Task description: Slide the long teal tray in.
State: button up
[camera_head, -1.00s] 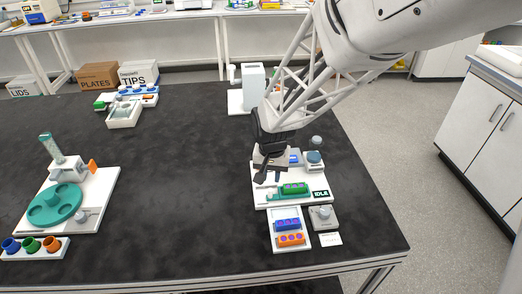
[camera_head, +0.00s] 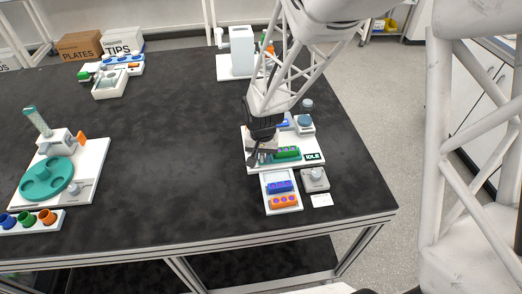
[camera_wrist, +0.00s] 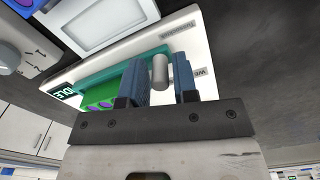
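The long teal tray (camera_wrist: 108,68) runs across the white device base in the wrist view, carrying a green block with purple wells (camera_wrist: 98,97). A short grey cylindrical knob (camera_wrist: 160,72) stands by the tray's right end. My gripper (camera_wrist: 160,82) is open, with one blue finger on each side of the knob and narrow gaps showing. In the head view my gripper (camera_head: 257,160) is low over the left end of the tray, and the green block (camera_head: 287,153) shows right of it. The arm hides part of the device.
An IDLE display (camera_head: 313,156) is at the device's right front corner. In front are a white rack (camera_head: 282,208) with blue and orange blocks and a grey knob box (camera_head: 315,179). A teal carousel station (camera_head: 46,178) stands far left. The middle of the table is clear.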

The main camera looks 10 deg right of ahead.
jog(key=shift+f, duration=0.1)
jog(key=shift+c, duration=0.2)
grip_shut()
jog(key=shift+w, duration=2.1)
jog(key=shift+o, duration=0.2)
grip_release()
